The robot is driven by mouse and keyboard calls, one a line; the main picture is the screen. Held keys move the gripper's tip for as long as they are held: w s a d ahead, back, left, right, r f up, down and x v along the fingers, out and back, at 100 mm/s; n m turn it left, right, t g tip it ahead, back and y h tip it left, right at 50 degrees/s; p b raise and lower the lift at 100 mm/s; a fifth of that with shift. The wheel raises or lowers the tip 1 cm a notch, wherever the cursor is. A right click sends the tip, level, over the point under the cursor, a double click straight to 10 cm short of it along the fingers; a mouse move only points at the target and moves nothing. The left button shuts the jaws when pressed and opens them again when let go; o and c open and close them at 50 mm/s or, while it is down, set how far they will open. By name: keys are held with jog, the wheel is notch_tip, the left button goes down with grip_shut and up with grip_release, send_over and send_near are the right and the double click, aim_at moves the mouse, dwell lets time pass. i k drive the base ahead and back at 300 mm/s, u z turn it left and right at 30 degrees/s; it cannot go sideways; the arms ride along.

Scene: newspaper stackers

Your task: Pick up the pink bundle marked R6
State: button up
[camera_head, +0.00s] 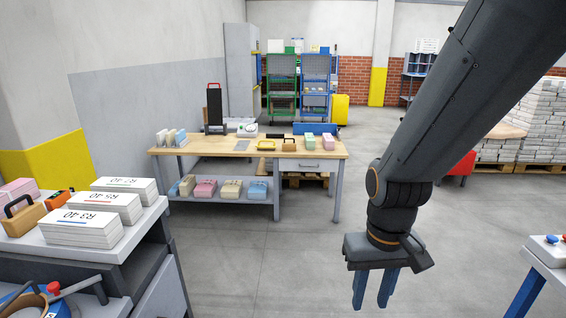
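Pink bundles show in three places. One (205,188) lies on the lower shelf of the wooden-topped workbench (225,146). Another (328,142) stands at the right end of the bench top, beside a green one. A third pink bundle (17,190) is partly cut off at the left edge, on the near left table. No R6 mark is legible on any of them. My gripper (374,289) hangs at the lower right, pointing down over the floor. Its two blue fingers are apart with nothing between them. It is well away from every pink bundle.
White bundles (82,228) with printed labels and a tan handled object (22,216) sit on the near left table. More pastel bundles line the bench's lower shelf. A red item (462,165) and stacked paper (534,118) stand at right. Floor before the bench is clear.

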aim_at(328, 140)
jog(key=z, duration=0.05)
jog(key=i, duration=1.75)
jog(key=z, duration=0.25)
jog(key=i, duration=1.7)
jog(key=z, duration=0.35)
jog(key=i, duration=1.15)
jog(key=z, duration=0.1)
